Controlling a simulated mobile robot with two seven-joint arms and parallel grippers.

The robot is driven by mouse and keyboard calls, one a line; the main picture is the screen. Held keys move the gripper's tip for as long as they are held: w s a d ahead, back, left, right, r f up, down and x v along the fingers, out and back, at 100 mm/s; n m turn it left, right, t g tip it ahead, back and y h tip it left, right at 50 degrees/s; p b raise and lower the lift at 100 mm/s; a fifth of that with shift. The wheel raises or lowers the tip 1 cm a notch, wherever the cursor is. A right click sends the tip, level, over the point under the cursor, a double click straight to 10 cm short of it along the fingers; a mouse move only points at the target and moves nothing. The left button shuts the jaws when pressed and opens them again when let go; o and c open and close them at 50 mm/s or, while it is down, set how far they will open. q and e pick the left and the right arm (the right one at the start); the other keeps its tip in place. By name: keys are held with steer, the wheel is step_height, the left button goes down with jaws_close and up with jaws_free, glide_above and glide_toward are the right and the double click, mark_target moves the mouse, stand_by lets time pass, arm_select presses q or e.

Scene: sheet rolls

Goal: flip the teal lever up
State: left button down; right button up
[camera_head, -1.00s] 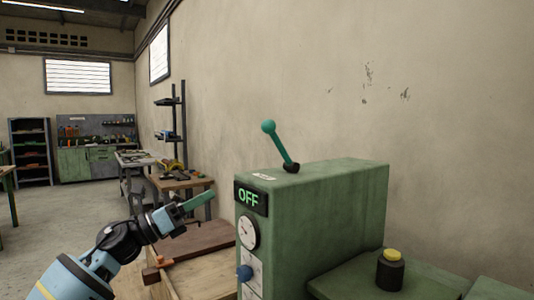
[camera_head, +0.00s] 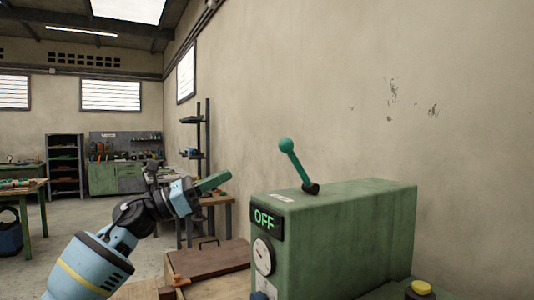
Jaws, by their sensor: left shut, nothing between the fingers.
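The teal lever (camera_head: 295,161) stands on top of a green machine box (camera_head: 345,240). It has a round ball end and leans up to the left from a dark pivot. The box's front carries a dark display (camera_head: 264,218) reading OFF in green letters. My left gripper (camera_head: 214,182) is shut and empty, with teal-green fingers. It is to the left of the box and lower than the lever's ball, apart from both. My right gripper is not in view.
A round gauge (camera_head: 263,255) sits below the display. A black button housing with a yellow cap (camera_head: 421,288) is at the lower right. Air around the lever is clear, with a plain wall behind.

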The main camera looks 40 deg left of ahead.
arm_select(q)
steer(key=p+x, duration=0.4)
steer(key=x, duration=0.8)
steer(key=shift+d+p, duration=0.2)
steer(key=shift+p, duration=0.1)
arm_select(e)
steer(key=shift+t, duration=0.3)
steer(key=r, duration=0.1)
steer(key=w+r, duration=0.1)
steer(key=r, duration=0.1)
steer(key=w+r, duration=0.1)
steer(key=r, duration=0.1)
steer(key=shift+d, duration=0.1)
arm_select(q)
steer(key=shift+w+r, duration=0.1)
steer(key=shift+r, duration=0.05)
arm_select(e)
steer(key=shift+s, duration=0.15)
